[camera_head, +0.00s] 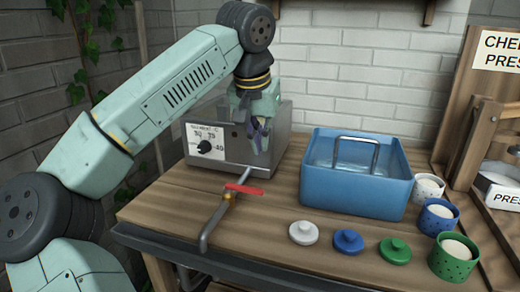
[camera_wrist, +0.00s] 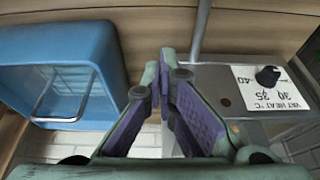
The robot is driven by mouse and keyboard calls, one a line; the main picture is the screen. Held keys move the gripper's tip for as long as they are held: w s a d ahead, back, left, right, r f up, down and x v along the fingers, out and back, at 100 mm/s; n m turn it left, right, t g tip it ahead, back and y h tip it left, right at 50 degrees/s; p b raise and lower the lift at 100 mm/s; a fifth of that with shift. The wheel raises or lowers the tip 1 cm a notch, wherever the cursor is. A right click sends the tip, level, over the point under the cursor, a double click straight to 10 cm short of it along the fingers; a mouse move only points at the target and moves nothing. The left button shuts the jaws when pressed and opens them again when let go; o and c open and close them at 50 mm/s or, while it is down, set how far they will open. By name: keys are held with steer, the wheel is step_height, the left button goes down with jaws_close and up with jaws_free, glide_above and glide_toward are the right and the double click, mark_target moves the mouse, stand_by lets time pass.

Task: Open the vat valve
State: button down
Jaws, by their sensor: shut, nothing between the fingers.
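The vat valve has a red lever (camera_head: 243,188) on a grey pipe (camera_head: 215,222) that runs from the metal vat (camera_head: 268,157) towards the table's front edge. The lever lies across the pipe. A brass-coloured fitting sits under it. My gripper (camera_head: 261,138) is in front of the vat's upper right part, above and beyond the lever. Its fingertips (camera_wrist: 164,62) meet in the wrist view, with nothing between them. The pipe also shows in the wrist view (camera_wrist: 201,30), but the red lever does not.
The vat has a heat dial (camera_head: 204,146). A blue basin (camera_head: 350,192) with a metal handle stands right of the vat. White, blue and green lids (camera_head: 348,241) lie in front. Filled cups (camera_head: 454,258) and a wooden press (camera_head: 475,120) stand at the right.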

mark_target(243, 191)
step_height(243, 191, down, 8)
steer(key=s+p, duration=0.1)
steer(key=shift+s+a+r, duration=0.15)
stand_by(0.4)
